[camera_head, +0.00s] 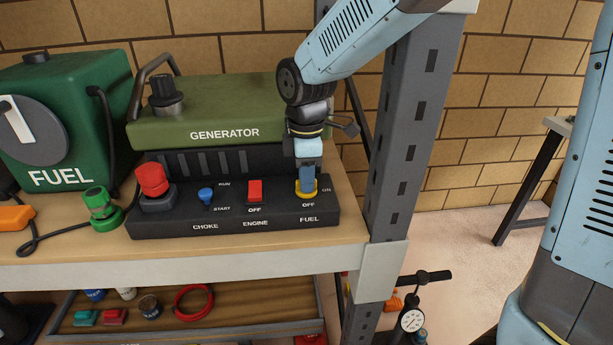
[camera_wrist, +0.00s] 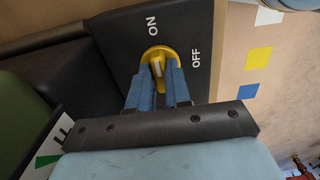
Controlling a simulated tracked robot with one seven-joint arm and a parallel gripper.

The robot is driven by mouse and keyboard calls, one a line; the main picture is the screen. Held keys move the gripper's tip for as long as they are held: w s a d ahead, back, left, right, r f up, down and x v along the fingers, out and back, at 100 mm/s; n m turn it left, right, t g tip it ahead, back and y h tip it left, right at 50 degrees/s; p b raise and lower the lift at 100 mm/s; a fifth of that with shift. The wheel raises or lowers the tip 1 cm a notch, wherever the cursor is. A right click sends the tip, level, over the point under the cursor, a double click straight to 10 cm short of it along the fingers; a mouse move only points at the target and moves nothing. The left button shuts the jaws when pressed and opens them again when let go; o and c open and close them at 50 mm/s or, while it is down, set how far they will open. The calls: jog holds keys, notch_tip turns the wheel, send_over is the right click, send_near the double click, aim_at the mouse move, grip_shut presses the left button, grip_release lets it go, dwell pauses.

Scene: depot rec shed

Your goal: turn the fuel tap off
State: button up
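The fuel tap (camera_head: 299,193) is a yellow round knob at the right end of the black control panel (camera_head: 230,224), above the word FUEL. In the wrist view the tap (camera_wrist: 158,54) shows a pale raised lever between ON and OFF labels. My gripper (camera_head: 307,180) is down on the tap from above and hides much of it in the head view. In the wrist view the blue fingers of my gripper (camera_wrist: 158,72) lie close on both sides of the lever, with little gap, and appear shut on it. The lever's exact angle is partly hidden.
The green generator (camera_head: 222,104) stands behind. A grey shelf post (camera_head: 405,130) rises close on the right.

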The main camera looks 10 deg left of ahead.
grip_shut()
jog(key=shift+m, duration=0.3)
jog(key=m, duration=0.3)
jog(key=shift+m, duration=0.4)
jog(key=m, duration=0.4)
jog(key=shift+m, duration=0.3)
jog(key=m, duration=0.4)
jog(key=shift+m, duration=2.5)
jog(key=shift+o, duration=2.4)
grip_release()
